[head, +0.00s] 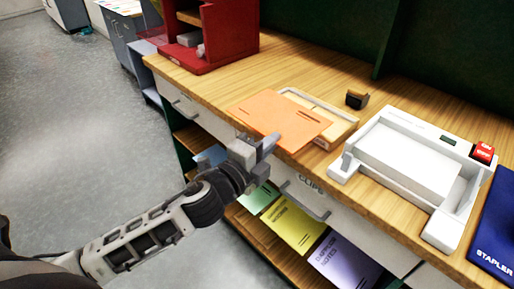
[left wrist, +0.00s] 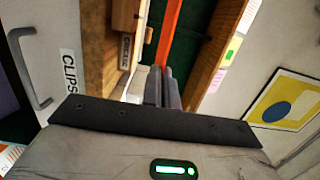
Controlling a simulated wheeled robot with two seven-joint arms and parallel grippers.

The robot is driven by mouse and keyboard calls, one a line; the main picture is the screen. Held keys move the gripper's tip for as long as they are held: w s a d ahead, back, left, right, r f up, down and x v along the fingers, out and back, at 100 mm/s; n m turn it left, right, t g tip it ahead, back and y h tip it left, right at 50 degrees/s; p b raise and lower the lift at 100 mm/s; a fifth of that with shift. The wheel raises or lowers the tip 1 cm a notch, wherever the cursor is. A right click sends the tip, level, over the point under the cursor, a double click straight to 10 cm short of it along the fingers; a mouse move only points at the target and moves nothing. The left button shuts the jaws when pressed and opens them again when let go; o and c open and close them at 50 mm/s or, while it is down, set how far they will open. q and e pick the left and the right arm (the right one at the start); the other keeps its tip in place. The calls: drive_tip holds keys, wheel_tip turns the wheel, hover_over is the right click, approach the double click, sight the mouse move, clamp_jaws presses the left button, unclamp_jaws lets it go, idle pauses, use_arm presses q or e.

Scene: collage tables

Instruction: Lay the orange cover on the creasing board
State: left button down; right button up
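The orange cover (head: 278,118) is a flat sheet with dark marks, seen over the front part of the wooden table. My left gripper (head: 264,147) is at its near edge. In the left wrist view the cover (left wrist: 170,38) shows edge-on as a thin strip running from between the closed fingers (left wrist: 164,88). A pale wooden board with a raised rim (head: 338,124), apparently the creasing board, lies partly hidden beneath and behind the cover. Whether the cover touches it, I cannot tell. My right gripper is not in view.
A white machine (head: 410,165) stands right of the board, with a small black item (head: 356,99) behind. A red shelf unit (head: 210,38) stands at the back left. A drawer marked CLIPS (head: 310,186) and colored folders on a shelf (head: 293,222) are below the table edge.

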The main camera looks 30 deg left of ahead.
sight(294, 133)
use_arm(q)
drive_tip(key=w+d, duration=0.1)
drive_tip(key=w, duration=0.1)
drive_tip(key=w+f+b, duration=0.1)
drive_tip(key=w, duration=0.1)
drive_tip(key=w+d, duration=0.1)
drive_tip(key=w, duration=0.2)
drive_tip(key=shift+w+d+f+b, duration=0.1)
drive_tip(key=shift+d+f+b, duration=0.2)
drive_tip(key=shift+d, duration=0.05)
drive_tip(key=shift+w+d+f+b, duration=0.1)
drive_tip(key=shift+w+f+b, duration=0.05)
drive_tip(key=shift+f+b, duration=0.45)
drive_tip(key=shift+w+f+b, duration=0.25)
drive_tip(key=shift+f+b, duration=0.2)
drive_tip(key=shift+f, duration=0.2)
drive_tip(key=shift+w+d+f, duration=0.1)
drive_tip(key=shift+w+f, duration=0.05)
drive_tip(key=shift+f, duration=0.1)
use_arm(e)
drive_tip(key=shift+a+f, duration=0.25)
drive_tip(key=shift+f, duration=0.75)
use_arm(q)
drive_tip(key=c, duration=1.6)
unclamp_jaws()
